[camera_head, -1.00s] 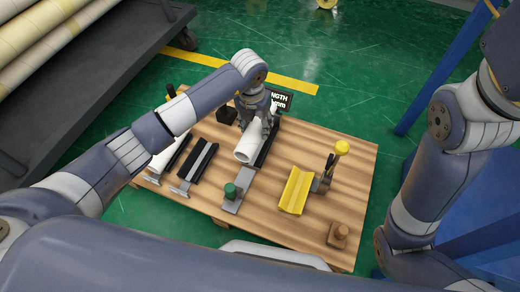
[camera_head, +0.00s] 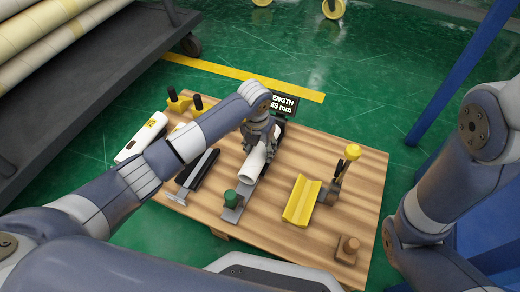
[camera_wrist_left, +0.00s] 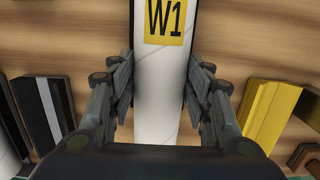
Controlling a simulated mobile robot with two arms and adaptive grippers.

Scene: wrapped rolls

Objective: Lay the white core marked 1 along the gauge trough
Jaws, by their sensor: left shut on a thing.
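The white core (camera_head: 256,162) carries a yellow W1 label in the left wrist view (camera_wrist_left: 164,75). My left gripper (camera_wrist_left: 160,95) is shut around its middle, one finger on each side. In the head view the core lines up lengthwise with the gauge trough (camera_head: 231,214), which has a green knob (camera_head: 231,197) at its near end and a display (camera_head: 284,102) at its far end. My right gripper is out of view.
Left of the gauge is a black cradle with a grey stripe (camera_head: 197,170), then another white core (camera_head: 141,138) with a yellow label. A yellow trough (camera_head: 301,201) with a yellow-knobbed lever (camera_head: 352,151) stands to the right. A wooden block (camera_head: 347,249) is near the front right edge.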

